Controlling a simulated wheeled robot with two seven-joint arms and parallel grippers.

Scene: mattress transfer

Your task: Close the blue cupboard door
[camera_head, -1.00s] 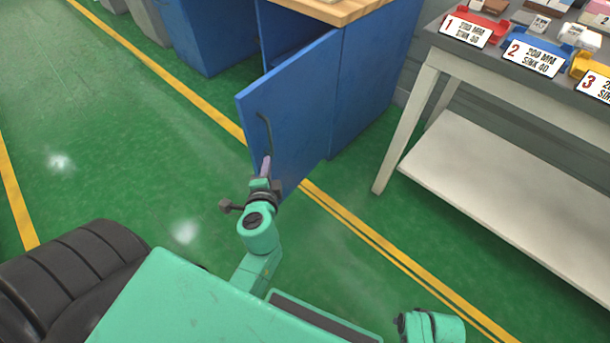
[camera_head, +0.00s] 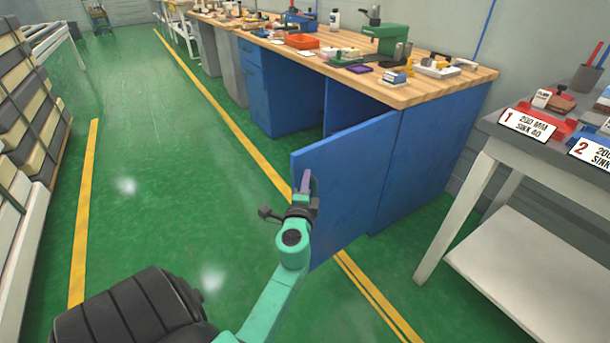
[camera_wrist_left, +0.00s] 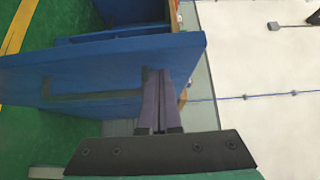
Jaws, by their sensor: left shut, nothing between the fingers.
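The blue cupboard door (camera_head: 350,180) stands open, swung out from the blue cupboard (camera_head: 425,155) under the wooden worktop. My right gripper is not in view.
A wooden worktop (camera_head: 440,88) with many tools and boxes lies above the cupboard. A grey table (camera_head: 480,165) with labelled bins stands at the right. The green floor between is clear.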

